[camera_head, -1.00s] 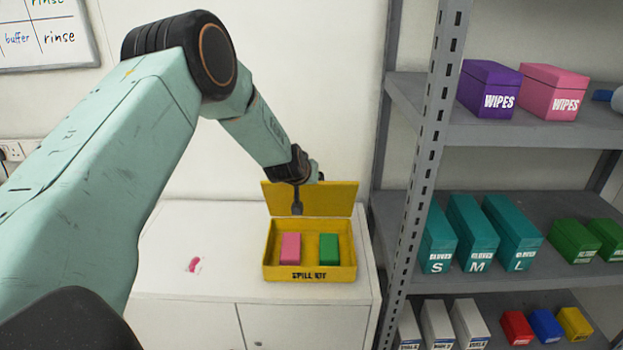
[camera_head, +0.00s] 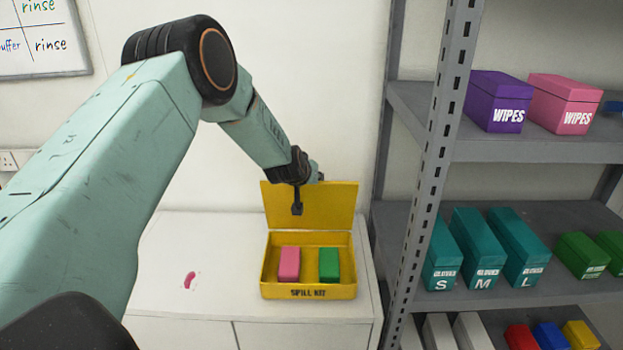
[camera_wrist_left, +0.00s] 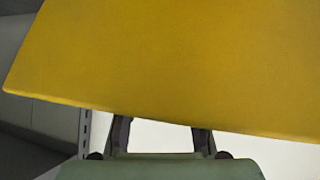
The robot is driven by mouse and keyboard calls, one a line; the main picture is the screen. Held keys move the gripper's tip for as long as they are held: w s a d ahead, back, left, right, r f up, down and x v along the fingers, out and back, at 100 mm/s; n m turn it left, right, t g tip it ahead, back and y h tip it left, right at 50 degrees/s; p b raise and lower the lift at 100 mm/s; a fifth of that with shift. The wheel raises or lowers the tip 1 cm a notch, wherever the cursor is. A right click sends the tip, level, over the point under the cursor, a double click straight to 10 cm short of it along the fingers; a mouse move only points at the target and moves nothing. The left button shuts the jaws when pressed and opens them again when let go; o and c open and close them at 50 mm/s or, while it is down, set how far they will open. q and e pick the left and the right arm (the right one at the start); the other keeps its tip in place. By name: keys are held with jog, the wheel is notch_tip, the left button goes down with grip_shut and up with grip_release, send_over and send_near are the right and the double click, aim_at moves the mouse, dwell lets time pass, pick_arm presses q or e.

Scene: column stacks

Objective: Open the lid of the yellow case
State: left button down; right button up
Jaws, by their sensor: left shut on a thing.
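The yellow case (camera_head: 308,291), marked SPILL KIT, stands on the white cabinet in the head view. Its lid (camera_head: 335,205) is up at the rear, roughly upright, and the inside is exposed. A pink block (camera_head: 289,264) and a green block (camera_head: 329,265) lie in separate compartments. My left gripper (camera_head: 297,208) reaches in from above and is shut on the lid. In the left wrist view the yellow lid (camera_wrist_left: 170,60) fills most of the picture and hides the fingertips. My right gripper is not in view.
A grey metal shelf (camera_head: 435,150) with several coloured boxes stands close on the right. A white wall is behind the case.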

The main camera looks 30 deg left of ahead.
pick_arm(q)
jog(key=shift+s+f, duration=0.2)
jog(key=shift+f, duration=0.1)
dwell(0.7)
jog(key=c, duration=1.5)
grip_release()
jog(key=o, duration=0.5)
jog(key=shift+a+r, duration=0.1)
jog(key=shift+a, duration=0.1)
jog(key=shift+d, duration=0.1)
jog(key=shift+d+r, duration=0.1)
jog(key=v, duration=1.2)
